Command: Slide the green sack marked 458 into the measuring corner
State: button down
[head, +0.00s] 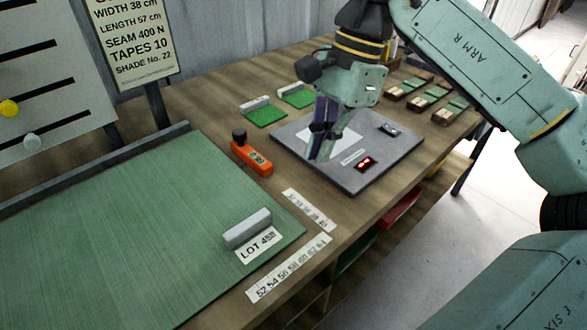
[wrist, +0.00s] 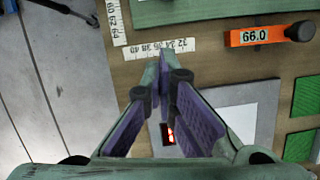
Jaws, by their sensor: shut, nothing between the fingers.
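The green sack (head: 120,230) lies flat on the table at the left in the head view. A grey block (head: 247,228) sits on it beside a white label (head: 258,246) reading LOT 45 and a blurred last digit. The sack's edge also shows at the top of the wrist view (wrist: 200,10). Two number scales mark the measuring corner: one along the front edge (head: 288,269) and one on the right (head: 308,210). The sack's right corner is near both scales. My gripper (head: 317,152) is shut and empty, above the grey plate right of the sack.
The grey plate (head: 375,178) carries a white sheet and a red display. An orange gauge (head: 252,158) stands between plate and sack; it reads 66.0 in the wrist view (wrist: 262,36). Green swatches (head: 264,115) lie behind. A grey rail (head: 100,165) runs along the sack's back edge.

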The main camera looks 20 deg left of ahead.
aim_at(282, 217)
jog(key=p+x, duration=0.2)
jog(key=x, duration=0.8)
jog(key=shift+s+a+r+p, duration=0.2)
jog(key=shift+s+a+p, duration=0.35)
jog(key=shift+s+a, duration=0.35)
jog(key=shift+s+a+f, duration=0.1)
jog(key=shift+s+a, duration=0.25)
jog(key=shift+a, duration=0.05)
